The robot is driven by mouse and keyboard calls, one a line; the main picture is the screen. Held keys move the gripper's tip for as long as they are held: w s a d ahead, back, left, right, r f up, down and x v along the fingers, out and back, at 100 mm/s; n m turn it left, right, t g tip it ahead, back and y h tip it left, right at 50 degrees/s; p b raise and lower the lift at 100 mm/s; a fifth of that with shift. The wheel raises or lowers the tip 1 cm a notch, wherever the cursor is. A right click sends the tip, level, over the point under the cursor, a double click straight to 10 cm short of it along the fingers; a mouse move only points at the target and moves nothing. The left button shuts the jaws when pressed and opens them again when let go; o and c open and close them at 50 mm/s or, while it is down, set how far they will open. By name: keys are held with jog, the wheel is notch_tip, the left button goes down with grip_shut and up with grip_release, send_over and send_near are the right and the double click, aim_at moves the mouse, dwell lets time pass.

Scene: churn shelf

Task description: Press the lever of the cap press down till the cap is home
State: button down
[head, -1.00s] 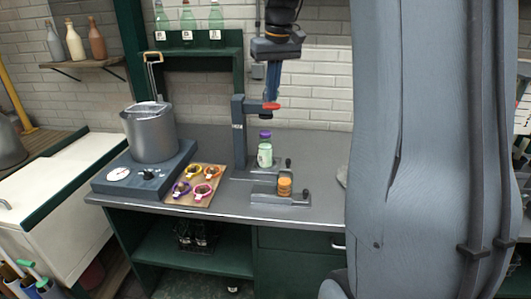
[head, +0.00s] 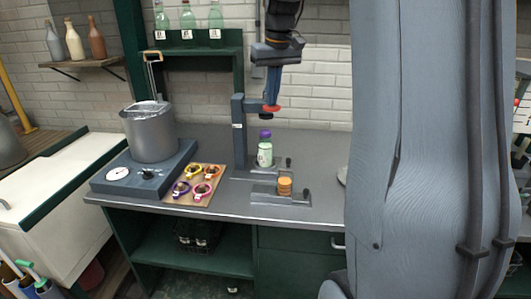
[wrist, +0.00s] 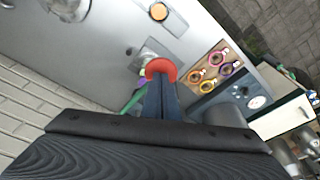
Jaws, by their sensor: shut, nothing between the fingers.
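The cap press (head: 239,140) stands on the grey counter, with its upright post and its arm reaching right. The red lever end (head: 270,109) sits right under my gripper's fingertips (head: 272,103), and the fingers are shut with nothing between them. In the wrist view the fingertips (wrist: 161,82) lie over the red lever end (wrist: 161,66). A bottle (head: 265,154) with a green label and a purple cap (head: 265,133) stands upright below the press head. A gap shows between the head and the cap. Whether the fingertips touch the lever is hard to tell.
A steel pot (head: 150,135) stands on a scale-like base (head: 120,178) at the left. A wooden board (head: 215,186) holds several coloured rings. A fixture with an orange round piece (head: 285,185) sits at the front. Bottles stand on the shelf (head: 200,46) behind.

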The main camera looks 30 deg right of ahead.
aim_at(272, 109)
jog(key=shift+f, duration=0.45)
jog(key=shift+f+b, duration=0.35)
jog(key=shift+f, duration=0.4)
jog(key=shift+a+f, duration=0.1)
jog(key=shift+f, duration=0.8)
jog(key=shift+f+b, duration=0.4)
jog(key=shift+f, duration=0.35)
